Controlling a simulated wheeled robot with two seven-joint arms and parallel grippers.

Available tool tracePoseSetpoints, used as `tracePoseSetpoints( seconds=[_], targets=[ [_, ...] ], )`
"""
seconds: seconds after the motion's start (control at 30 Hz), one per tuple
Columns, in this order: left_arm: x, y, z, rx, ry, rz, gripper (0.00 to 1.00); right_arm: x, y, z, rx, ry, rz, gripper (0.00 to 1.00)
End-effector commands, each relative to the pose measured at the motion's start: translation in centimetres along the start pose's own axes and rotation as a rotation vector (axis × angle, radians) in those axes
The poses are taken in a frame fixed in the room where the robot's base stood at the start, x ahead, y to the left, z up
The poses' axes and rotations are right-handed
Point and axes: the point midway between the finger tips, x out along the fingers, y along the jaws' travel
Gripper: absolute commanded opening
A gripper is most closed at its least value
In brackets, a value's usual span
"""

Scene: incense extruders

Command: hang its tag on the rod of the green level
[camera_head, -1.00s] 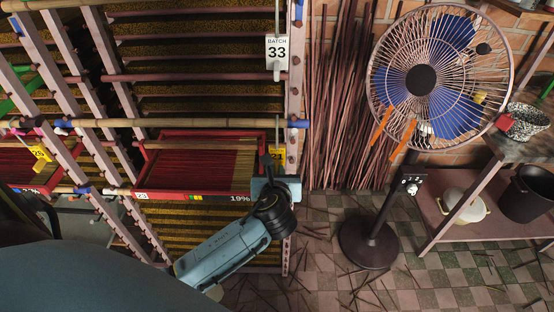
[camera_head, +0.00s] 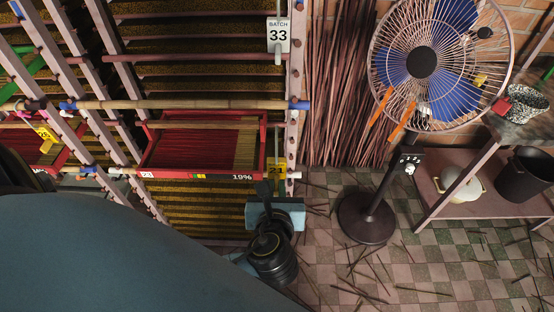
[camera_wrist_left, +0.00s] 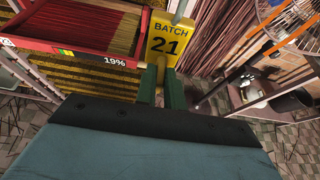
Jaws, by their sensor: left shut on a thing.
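My left gripper (camera_head: 272,192) is shut on a yellow tag marked BATCH 21 (camera_head: 276,168). In the left wrist view the tag (camera_wrist_left: 166,42) stands upright above the two green fingers (camera_wrist_left: 162,86), its number facing the camera. The tag is in front of the right end of a red tray (camera_head: 205,174) labelled 19%, near the rack's right post. I cannot tell whether it touches the rack. A bamboo rod (camera_head: 180,104) with a blue end (camera_head: 299,104) runs above the tray. Green parts (camera_head: 30,68) show at far left; no green-marked rod is clear at the right post. My right gripper is out of view.
A white BATCH 33 tag (camera_head: 278,36) hangs higher on the rack. Another yellow tag (camera_head: 46,133) is at left. A standing fan (camera_head: 421,62), bundled sticks (camera_head: 340,85) and a shelf table (camera_head: 480,190) stand right. Loose sticks lie on the tiled floor.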

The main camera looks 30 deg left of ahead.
Motion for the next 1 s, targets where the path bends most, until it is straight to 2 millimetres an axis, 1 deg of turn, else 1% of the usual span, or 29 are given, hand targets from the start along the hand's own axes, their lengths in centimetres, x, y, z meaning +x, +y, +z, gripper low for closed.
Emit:
tracePoseSetpoints(
  seconds=[0.03, 0.1, 0.3, 1.0],
  targets=[
    [-1.0, 0.0, -0.5, 0.001, 0.004, 0.000, 0.00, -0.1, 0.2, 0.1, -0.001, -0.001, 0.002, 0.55],
    [-2.0, 0.0, -0.8, -0.001, 0.003, 0.000, 0.00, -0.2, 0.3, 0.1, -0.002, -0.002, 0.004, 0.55],
    [-3.6, 0.0, -1.3, -0.001, 0.001, 0.000, 0.00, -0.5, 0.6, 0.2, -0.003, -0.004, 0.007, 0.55],
    [-4.8, 0.0, 0.8, 0.000, 0.000, 0.000, 0.00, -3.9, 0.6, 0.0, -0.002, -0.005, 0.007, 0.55]
  ],
)
